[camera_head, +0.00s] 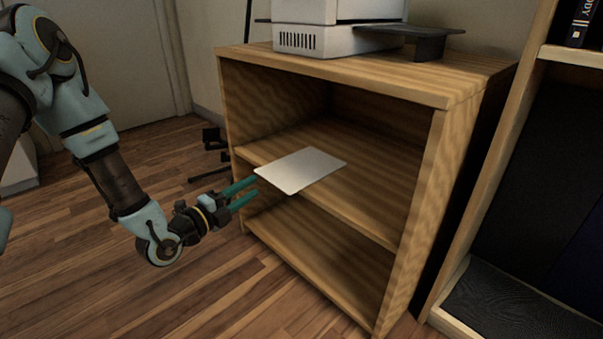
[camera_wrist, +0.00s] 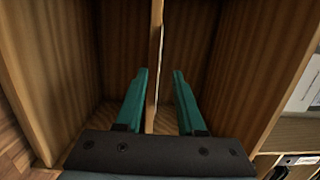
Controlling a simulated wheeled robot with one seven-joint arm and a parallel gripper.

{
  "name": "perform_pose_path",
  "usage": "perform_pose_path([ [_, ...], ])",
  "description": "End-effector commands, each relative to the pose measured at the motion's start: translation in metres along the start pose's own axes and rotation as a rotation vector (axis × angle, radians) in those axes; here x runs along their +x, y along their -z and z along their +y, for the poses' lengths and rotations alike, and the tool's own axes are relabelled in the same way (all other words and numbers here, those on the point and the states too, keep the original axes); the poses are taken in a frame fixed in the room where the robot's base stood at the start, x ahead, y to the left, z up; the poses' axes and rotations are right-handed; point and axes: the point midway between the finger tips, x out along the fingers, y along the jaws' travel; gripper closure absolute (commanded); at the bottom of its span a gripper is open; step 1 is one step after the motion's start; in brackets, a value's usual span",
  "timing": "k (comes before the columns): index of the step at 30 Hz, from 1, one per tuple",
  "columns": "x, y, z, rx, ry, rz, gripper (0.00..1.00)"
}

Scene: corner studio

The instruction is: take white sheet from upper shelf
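The white sheet (camera_head: 300,170) lies flat on the middle board (camera_head: 372,200) of the wooden shelf unit, with its near corner sticking out past the board's front edge. My gripper (camera_head: 257,186) is at the sheet's left edge, coming in from the left, with its teal fingers one above the other. In the wrist view my gripper (camera_wrist: 159,72) is open, with a clear gap between the fingers. A thin edge-on strip runs through that gap; I cannot tell how much of it is sheet and how much is board. Neither finger is seen pressing on it.
A white machine (camera_head: 318,38) with a dark tray stands on top of the unit (camera_head: 450,88). The lower compartment (camera_head: 320,270) looks empty. A second bookcase (camera_head: 490,180) stands close on the right. Wooden floor (camera_head: 190,290) is open in front.

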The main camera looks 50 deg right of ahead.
Motion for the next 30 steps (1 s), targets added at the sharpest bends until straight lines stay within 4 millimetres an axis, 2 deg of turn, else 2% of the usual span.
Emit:
perform_pose_path([
  [8, 0.023, 0.001, 0.003, -0.001, 0.001, 0.0, 0.62],
  [16, 0.059, 0.001, 0.003, 0.0, 0.0, -0.001, 0.62],
  [25, 0.064, 0.002, 0.001, -0.002, -0.002, -0.001, 0.62],
  [30, 0.064, 0.002, 0.001, -0.002, -0.002, -0.001, 0.81],
])
